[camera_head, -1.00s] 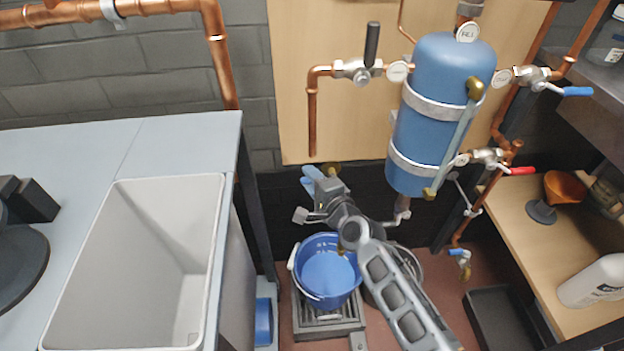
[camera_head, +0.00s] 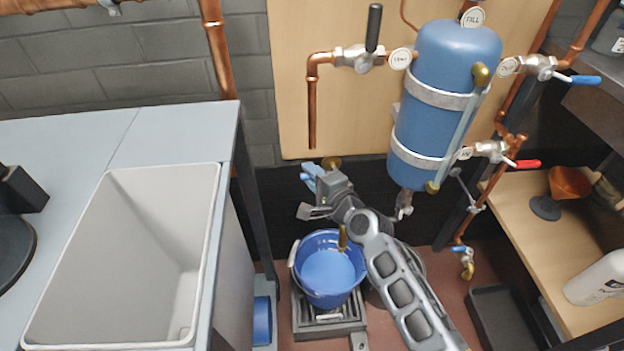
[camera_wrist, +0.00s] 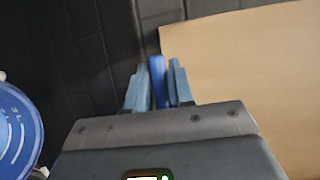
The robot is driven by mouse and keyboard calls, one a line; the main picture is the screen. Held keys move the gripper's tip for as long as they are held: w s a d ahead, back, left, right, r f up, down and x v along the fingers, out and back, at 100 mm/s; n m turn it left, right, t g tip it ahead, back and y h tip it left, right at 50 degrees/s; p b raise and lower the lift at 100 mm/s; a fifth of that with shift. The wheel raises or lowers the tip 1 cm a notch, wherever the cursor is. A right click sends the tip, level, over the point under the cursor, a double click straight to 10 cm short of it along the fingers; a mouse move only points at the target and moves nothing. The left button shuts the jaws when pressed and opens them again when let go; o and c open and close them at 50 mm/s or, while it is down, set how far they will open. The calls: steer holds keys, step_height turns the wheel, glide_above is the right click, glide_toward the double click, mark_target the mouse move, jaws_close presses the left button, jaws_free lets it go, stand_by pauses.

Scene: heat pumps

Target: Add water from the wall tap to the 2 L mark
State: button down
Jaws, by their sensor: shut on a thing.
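A blue bucket (camera_head: 312,292) with a pale handle stands below my wrist. Its inside shows a lighter blue round surface; I cannot tell the water level. Part of the bucket, with pale scale marks, shows at the left edge of the wrist view (camera_wrist: 14,128). My gripper (camera_head: 308,176) is by the dark wall above the bucket. In the wrist view its light blue fingers are shut on a darker blue lever (camera_wrist: 157,80). Brass parts of the wall tap show by my gripper (camera_head: 331,162) and over the bucket (camera_head: 343,238). My gripper and wrist hide the rest of the tap.
The bucket stands on a grey slatted platform (camera_head: 318,328). A grey tub (camera_head: 60,262) is in the counter at left. A blue cylinder (camera_head: 450,60) with copper pipes and valves hangs at right of my gripper. A wooden shelf (camera_head: 540,240) lies farther right.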

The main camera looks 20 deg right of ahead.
steer(key=shift+s+a+f+n+g+y+b, duration=0.1)
steer(key=shift+s+n+g+y+b, duration=0.25)
steer(key=shift+n+y+b, duration=0.8)
steer(key=shift+s+n+g+y+b, duration=0.15)
steer(key=shift+s+n+y+b, duration=0.25)
steer(key=shift+y+b, duration=0.85)
steer(key=shift+h+b, duration=0.3)
steer(key=shift+h, duration=0.1)
steer(key=c, duration=1.1)
jaws_free()
steer(key=shift+s, duration=0.15)
steer(key=p+v, duration=0.1)
steer(key=v, duration=0.6)
steer(key=shift+s+d+p, duration=0.2)
steer(key=shift+s+p, duration=0.05)
steer(key=shift+p, duration=0.15)
